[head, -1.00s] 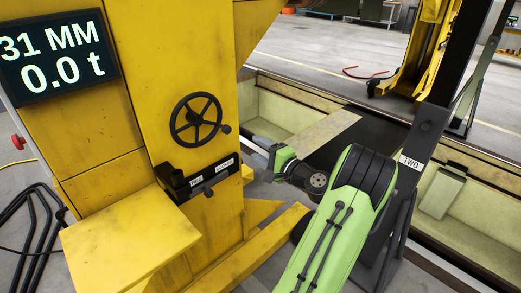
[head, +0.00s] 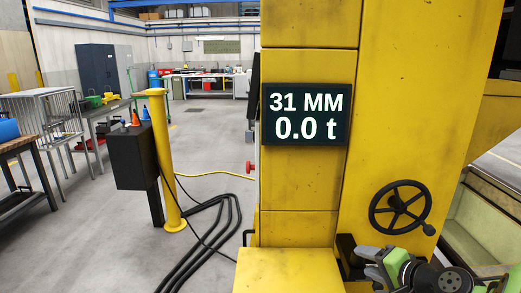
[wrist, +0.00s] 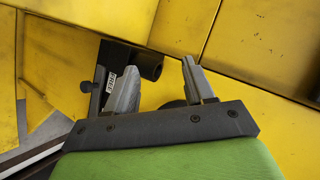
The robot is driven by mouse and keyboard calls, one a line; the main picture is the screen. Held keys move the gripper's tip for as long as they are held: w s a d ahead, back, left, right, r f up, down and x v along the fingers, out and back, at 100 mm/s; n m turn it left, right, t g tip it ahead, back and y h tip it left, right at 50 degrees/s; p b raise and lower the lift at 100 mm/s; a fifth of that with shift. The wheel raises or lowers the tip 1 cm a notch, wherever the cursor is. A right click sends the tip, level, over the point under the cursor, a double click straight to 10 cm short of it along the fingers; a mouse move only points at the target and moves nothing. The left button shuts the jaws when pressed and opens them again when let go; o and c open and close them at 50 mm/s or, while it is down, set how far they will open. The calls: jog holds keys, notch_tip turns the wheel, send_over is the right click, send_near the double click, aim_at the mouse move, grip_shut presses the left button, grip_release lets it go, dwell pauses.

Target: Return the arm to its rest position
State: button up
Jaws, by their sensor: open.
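My green arm shows at the lower right of the head view, with my gripper (head: 372,262) in front of the yellow lifting column (head: 300,185), by a black bracket (head: 348,252). In the wrist view my gripper (wrist: 162,88) has its two grey fingers spread apart with nothing held between them. Beyond the fingers are the black bracket (wrist: 106,75) with a small white label and a dark round-ended part (wrist: 151,67). I cannot tell the exact gap between fingers and bracket.
A black handwheel (head: 400,208) sits on the column above my arm. The display (head: 306,114) reads 31 MM and 0.0 t. A yellow step (head: 290,272) juts out below. A yellow post (head: 166,160), black box (head: 135,157) and cables (head: 205,235) stand left; open floor lies beyond.

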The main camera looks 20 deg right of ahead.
jog(key=s+a+r+n+g, duration=0.1)
jog(key=s+a+n+g, duration=0.25)
jog(key=a, duration=0.55)
jog(key=s+a+r+n+g, duration=0.15)
jog(key=a+n, duration=0.35)
jog(key=a, duration=0.5)
jog(key=s+a+n+g+h, duration=0.1)
jog(key=s+a+n, duration=0.1)
jog(key=s, duration=0.6)
jog(key=s+a+n+g+h, duration=0.1)
jog(key=s+a+n, duration=0.15)
jog(key=s, duration=0.45)
notch_tip(320, 180, up, 13)
jog(key=p, duration=1.2)
jog(key=shift+w+f, duration=0.15)
jog(key=shift+w, duration=0.05)
jog(key=shift+d, duration=0.1)
